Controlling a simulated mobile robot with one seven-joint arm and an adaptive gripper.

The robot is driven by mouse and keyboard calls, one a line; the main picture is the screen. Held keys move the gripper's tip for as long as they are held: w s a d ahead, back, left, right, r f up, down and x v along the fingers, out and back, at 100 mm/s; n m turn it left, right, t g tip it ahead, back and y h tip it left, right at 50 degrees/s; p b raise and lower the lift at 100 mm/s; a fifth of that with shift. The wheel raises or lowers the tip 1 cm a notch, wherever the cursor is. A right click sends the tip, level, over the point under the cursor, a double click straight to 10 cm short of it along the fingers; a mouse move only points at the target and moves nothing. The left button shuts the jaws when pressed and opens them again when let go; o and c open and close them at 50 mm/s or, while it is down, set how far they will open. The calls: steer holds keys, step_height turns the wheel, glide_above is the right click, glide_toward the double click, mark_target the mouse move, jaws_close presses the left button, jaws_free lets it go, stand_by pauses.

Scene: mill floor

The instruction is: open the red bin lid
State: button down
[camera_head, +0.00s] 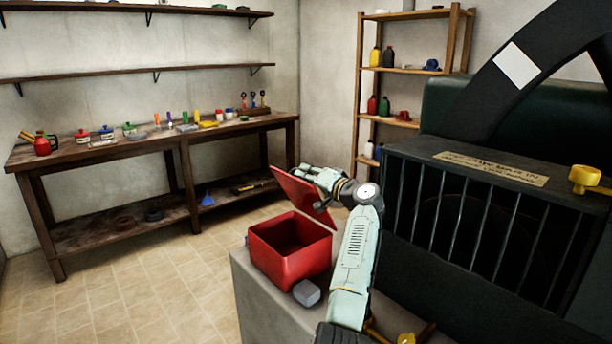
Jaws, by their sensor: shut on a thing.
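A red bin (302,262) stands on a grey block, and its dark inside shows. Its red lid (303,196) is raised, tilted up at the back of the bin. My gripper (321,208) is at the lid's right side, shut on the lid's edge. The arm reaches up from the lower right, passing beside the bin. The exact contact between the fingers and the lid is small and partly hidden by the wrist.
A small grey box (307,292) sits beside the bin on the grey block (262,312). A large dark machine (480,210) with a barred front stands close to the right of my arm. A wooden workbench (160,146) with tools stands along the back wall. The tiled floor at left is clear.

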steer(key=shift+r, duration=0.1)
steer(key=c, duration=1.7)
jaws_free()
steer(key=shift+o, duration=0.2)
steer(key=shift+a+r, duration=0.1)
steer(key=shift+s+d+f, duration=0.15)
steer(key=shift+d+f, duration=0.05)
steer(key=v, duration=1.1)
steer(key=shift+s+r, duration=0.15)
steer(key=shift+s, duration=0.15)
